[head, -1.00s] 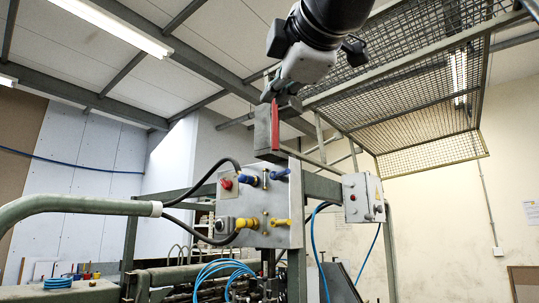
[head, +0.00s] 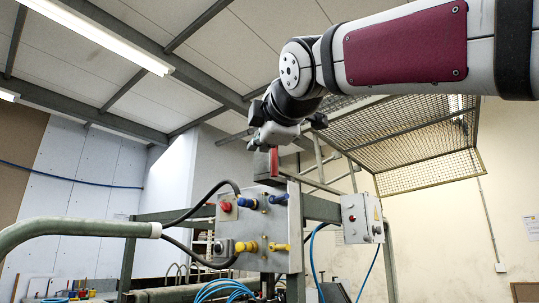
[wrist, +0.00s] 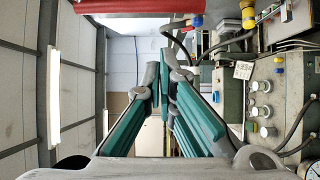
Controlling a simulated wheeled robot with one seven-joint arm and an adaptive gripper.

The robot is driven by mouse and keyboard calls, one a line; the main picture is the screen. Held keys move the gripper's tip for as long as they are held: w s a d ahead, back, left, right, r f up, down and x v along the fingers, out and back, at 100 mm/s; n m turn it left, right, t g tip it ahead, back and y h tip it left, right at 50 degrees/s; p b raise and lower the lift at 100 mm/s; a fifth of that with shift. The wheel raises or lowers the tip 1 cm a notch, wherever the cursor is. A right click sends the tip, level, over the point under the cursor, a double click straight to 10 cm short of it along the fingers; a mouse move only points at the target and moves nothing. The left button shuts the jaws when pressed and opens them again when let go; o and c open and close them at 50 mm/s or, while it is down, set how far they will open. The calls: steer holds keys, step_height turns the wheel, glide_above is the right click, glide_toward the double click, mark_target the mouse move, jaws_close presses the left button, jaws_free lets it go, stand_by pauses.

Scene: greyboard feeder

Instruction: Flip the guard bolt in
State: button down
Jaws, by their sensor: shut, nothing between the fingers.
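A grey metal panel (head: 262,225) in the head view carries two blue handles (head: 279,198), two yellow fittings (head: 279,247) and a red button (head: 225,206). I cannot tell which part is the guard bolt. My gripper (head: 276,140) is above the panel, by a grey block with a red side (head: 273,162); its fingertips are not clear there. In the wrist view the teal fingers of my gripper (wrist: 164,85) come together, shut and empty.
A mesh guard (head: 405,150) hangs at the upper right. A grey switch box (head: 361,218) stands right of the panel. A green pipe (head: 75,225) and black hoses come in from the left. Blue hoses (head: 222,288) hang below. The wrist view shows a control face (wrist: 285,105) at right.

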mark_target(276, 156)
steer(key=shift+w+d, duration=0.25)
steer(key=shift+w, duration=0.45)
steer(key=shift+w+d, duration=0.25)
steer(key=shift+w, duration=0.45)
steer(key=shift+w+d, duration=0.25)
steer(key=shift+w, duration=0.45)
steer(key=w+d+b, duration=0.1)
steer(key=w+d, duration=0.1)
steer(key=w, duration=0.1)
steer(key=shift+d, duration=0.1)
